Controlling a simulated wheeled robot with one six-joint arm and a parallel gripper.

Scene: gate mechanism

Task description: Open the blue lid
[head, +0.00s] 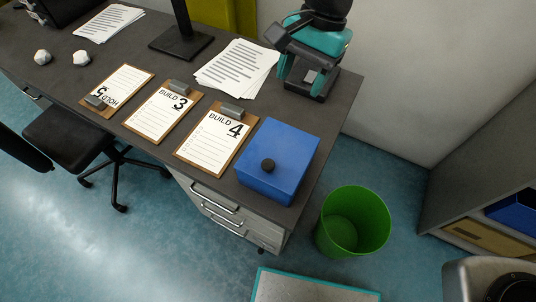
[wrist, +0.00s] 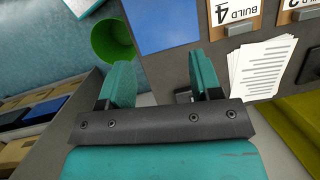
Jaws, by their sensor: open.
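The blue lid (head: 290,145) lies shut on a blue box at the right front corner of the dark desk. A round dark knob (head: 268,166) sits near its front edge. In the wrist view, part of the blue lid (wrist: 165,22) shows at the top, beyond my fingers; its knob is out of that view. My gripper (head: 309,80), teal and black, is above the back right of the desk, behind the box and apart from it. In the wrist view, my gripper (wrist: 160,65) has its two teal fingers spread wide, with nothing between them.
Several clipboards, one marked 4 (head: 210,145), lie left of the box. Loose papers (head: 236,66) and a monitor stand (head: 181,43) are behind them. A green bin (head: 352,222) stands on the floor right of the desk. A shelf (head: 480,190) is at the far right.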

